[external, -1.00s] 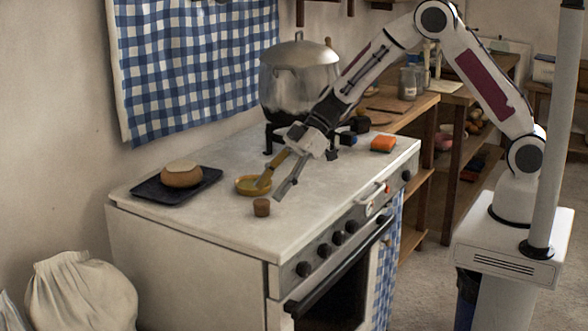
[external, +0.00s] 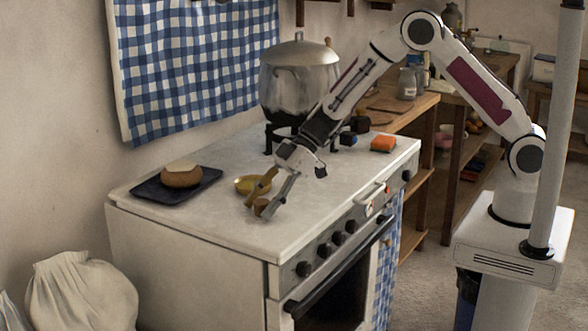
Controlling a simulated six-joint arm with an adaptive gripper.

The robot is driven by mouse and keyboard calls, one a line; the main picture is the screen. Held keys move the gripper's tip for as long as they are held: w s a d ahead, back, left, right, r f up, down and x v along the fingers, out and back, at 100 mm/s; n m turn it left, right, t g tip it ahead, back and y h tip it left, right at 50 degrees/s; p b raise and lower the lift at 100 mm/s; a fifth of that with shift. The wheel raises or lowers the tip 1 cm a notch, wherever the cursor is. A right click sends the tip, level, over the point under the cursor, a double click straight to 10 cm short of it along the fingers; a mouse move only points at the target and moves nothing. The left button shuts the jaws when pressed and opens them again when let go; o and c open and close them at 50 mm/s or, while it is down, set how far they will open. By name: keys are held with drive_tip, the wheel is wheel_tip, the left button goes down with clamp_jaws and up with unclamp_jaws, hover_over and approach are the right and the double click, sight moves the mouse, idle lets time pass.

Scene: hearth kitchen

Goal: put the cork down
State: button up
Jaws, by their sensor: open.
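The cork (external: 261,207) is a small brown cylinder on the white stove top (external: 215,232), near its front left part. My gripper (external: 258,212) is open, pointing down and to the left, with its fingers low around the cork. One finger is on the left of the cork and the other on its right. Part of the cork is hidden by the fingers, and I cannot tell whether either finger touches it.
A yellow dish (external: 246,184) lies just behind the cork. A large metal pot (external: 290,85) stands at the back. An orange sponge (external: 384,144) lies at the right. The front left stove top is clear.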

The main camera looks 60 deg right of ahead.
sight(262, 201)
drive_tip(key=shift+c, duration=0.5)
drive_tip(key=c, duration=0.8)
drive_tip(key=shift+c, duration=0.2)
drive_tip(key=shift+r, duration=0.15)
drive_tip(key=shift+r, duration=4.9)
